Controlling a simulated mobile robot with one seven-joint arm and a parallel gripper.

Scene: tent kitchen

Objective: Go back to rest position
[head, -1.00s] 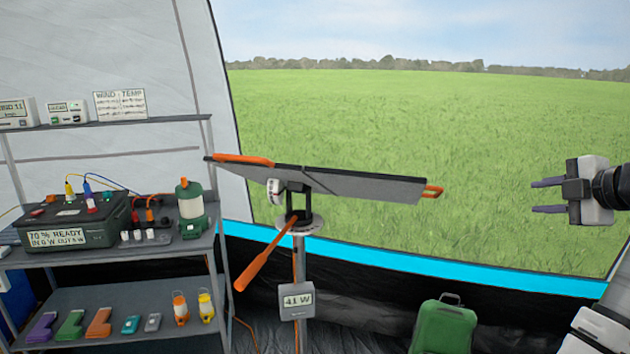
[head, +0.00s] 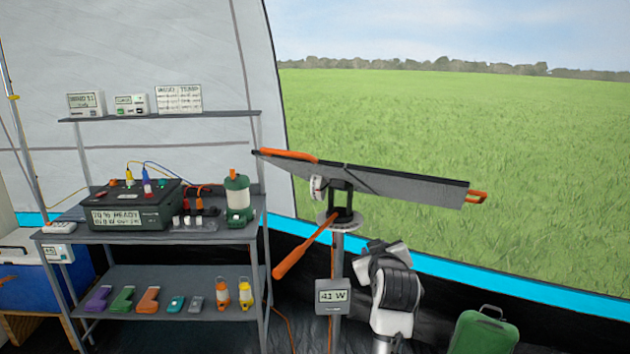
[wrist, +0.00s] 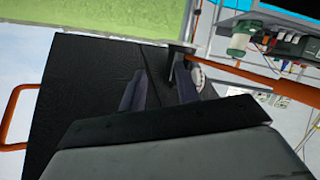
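My gripper (wrist: 158,78) shows in the wrist view with its two dark fingers apart and nothing between them. The dark panel (wrist: 85,75) lies behind the fingers in that view; I cannot tell how far away. In the head view my arm is folded low, right of the panel's post and below the tilted panel (head: 410,186). My fingers cannot be made out there. The panel is on a post (head: 337,262) with an orange lever (head: 302,250) slanting down to the left.
A grey shelf rack (head: 160,237) at left holds a power box (head: 130,207), a green lantern (head: 238,200) and small items. A display box (head: 332,296) reading 41 W hangs on the post. A green canister (head: 484,332) stands at lower right. A blue cooler (head: 60,285) is at far left.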

